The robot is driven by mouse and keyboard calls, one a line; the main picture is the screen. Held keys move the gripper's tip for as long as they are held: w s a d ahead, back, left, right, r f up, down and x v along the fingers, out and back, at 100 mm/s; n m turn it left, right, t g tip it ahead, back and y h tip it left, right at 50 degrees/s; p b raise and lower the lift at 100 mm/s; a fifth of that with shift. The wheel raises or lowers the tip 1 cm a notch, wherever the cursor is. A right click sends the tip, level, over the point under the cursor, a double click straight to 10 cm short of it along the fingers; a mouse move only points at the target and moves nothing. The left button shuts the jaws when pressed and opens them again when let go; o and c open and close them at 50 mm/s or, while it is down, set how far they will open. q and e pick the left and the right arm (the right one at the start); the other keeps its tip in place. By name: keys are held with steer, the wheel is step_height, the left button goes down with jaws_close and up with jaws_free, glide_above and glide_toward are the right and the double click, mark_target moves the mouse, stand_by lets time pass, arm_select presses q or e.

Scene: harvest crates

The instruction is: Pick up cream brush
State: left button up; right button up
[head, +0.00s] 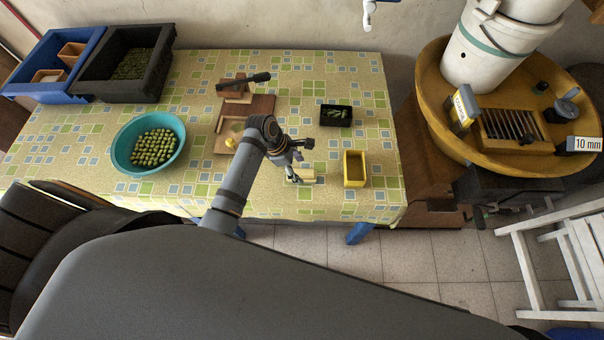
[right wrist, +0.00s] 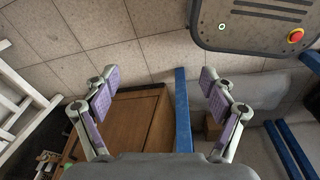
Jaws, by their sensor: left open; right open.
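The cream brush (head: 304,176) appears as a small pale block on the patterned table, near its front edge, left of a yellow tray. My left gripper (head: 298,164) is open right at it, and its fingers and wrist cover part of the brush. I cannot tell if the fingers touch it. My right gripper (right wrist: 157,85) is open and empty in the right wrist view, with a brown wooden cabinet and the tiled floor beyond it. The brush does not show in that view.
The yellow tray (head: 355,169) stands close on the right, and a black tray (head: 336,115) with green contents lies behind. A teal bowl (head: 117,153) of green fruit, a wooden board (head: 262,104) and dark and blue crates are to the left.

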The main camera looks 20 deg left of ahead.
mark_target(300, 171)
arm_select(q)
steer(key=x, duration=0.4)
steer(key=shift+a, duration=0.15)
steer(key=shift+f, duration=0.15)
jaws_close()
steer(key=shift+r, duration=0.65)
steer(key=s+a+r+b, duration=0.1)
steer(key=s+r, duration=1)
steer(key=s, duration=0.3)
steer(key=shift+r, duration=0.4)
arm_select(e)
steer(key=shift+s+d+f, duration=0.4)
steer(key=shift+s+f, duration=0.05)
arm_select(q)
steer(key=shift+a, duration=0.1)
